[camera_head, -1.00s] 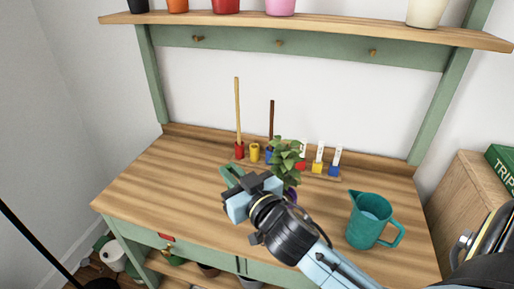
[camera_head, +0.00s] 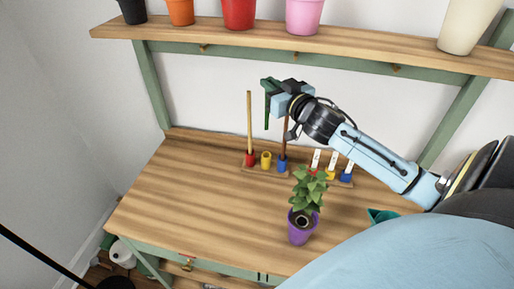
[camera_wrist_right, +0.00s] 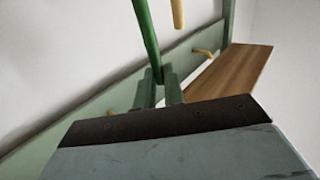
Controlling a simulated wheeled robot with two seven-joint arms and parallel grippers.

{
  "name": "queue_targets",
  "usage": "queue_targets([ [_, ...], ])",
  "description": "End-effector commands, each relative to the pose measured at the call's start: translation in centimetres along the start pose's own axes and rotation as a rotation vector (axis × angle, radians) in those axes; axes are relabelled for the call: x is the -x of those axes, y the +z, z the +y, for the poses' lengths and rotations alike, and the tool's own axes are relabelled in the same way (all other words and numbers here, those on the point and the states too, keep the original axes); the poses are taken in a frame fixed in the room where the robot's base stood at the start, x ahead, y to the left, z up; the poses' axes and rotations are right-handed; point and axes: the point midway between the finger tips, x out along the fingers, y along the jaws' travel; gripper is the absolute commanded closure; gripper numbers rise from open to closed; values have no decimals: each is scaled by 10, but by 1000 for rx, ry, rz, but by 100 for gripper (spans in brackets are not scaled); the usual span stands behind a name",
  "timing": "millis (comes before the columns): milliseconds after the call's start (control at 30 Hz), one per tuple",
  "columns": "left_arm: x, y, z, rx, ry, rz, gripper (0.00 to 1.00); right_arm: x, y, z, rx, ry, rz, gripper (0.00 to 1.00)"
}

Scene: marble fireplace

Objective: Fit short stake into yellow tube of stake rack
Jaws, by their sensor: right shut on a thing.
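My right gripper (camera_head: 269,84) is shut on the short green stake (camera_head: 267,112), which hangs nearly upright from the fingers above the back of the table. In the right wrist view the green stake (camera_wrist_right: 145,35) stands out from between the green fingertips (camera_wrist_right: 160,82). The stake rack (camera_head: 254,169) is at the back of the table. Its yellow tube (camera_head: 266,161) is empty and sits below the stake's lower end, apart from it. The red tube (camera_head: 250,159) holds a tall pale stake (camera_head: 249,120). The blue tube (camera_head: 283,164) holds a dark brown stake (camera_head: 284,143), partly hidden by my arm.
White tags on coloured blocks (camera_head: 330,172) stand at the right of the rack. A leafy plant in a purple pot (camera_head: 301,235) is in front of it. A shelf with pots (camera_head: 230,30) runs above the gripper. The table's left half (camera_head: 190,195) is clear.

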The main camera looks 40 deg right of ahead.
Motion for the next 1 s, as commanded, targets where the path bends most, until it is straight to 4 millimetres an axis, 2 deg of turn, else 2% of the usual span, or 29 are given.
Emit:
queue_targets([
  [67,0,1,1,0,1,-1,21,-2,0,5,-1,4,2,100],
  [167,-4,1,1,0,1,-1,21,-2,14,6,-5,6,1,100],
  [500,-30,3,1,0,1,0,21,-2,104,6,-6,7,0,100],
  [600,-36,4,1,0,1,0,21,-2,123,5,-4,5,2,100],
  [833,-43,4,1,0,0,0,21,-2,144,5,-3,5,3,100],
  [1000,-54,5,1,-1,1,0,21,-2,170,5,-4,5,2,100],
])
